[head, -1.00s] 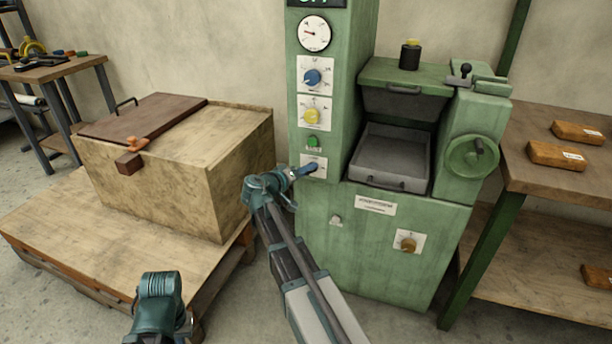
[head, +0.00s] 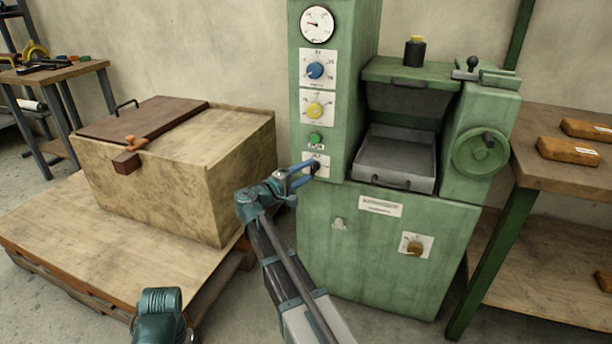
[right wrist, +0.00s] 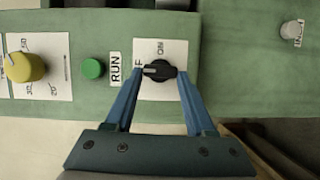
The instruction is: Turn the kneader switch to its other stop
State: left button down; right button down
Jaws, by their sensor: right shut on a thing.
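The switch is a small black knob (right wrist: 160,71) with a white pointer line, on a white plate marked with OFF and ON lettering, partly covered. In the right wrist view the pointer line lies toward the left, by the "F". In the head view the plate (head: 324,160) sits low on the green machine's column. My right gripper (head: 311,166) is at the knob; its two blue fingers (right wrist: 159,78) stand on either side of it, shut on it. My left gripper is out of view; only a teal part of my left arm shows at the bottom.
A green button (right wrist: 93,68) labelled RUN and a yellow knob (right wrist: 25,66) are beside the switch. The green machine (head: 350,240) has an open tray (head: 395,160) and a handwheel (head: 480,153). A wooden box (head: 170,180) on a platform stands left of my right arm.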

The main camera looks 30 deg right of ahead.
jog(key=shift+f, duration=0.1)
dwell(0.5)
jog(key=shift+c, duration=1.2)
grip_release()
jog(key=shift+a, duration=0.1)
jog(key=v, duration=1.3)
jog(key=shift+a, duration=0.35)
jog(key=shift+s, duration=0.1)
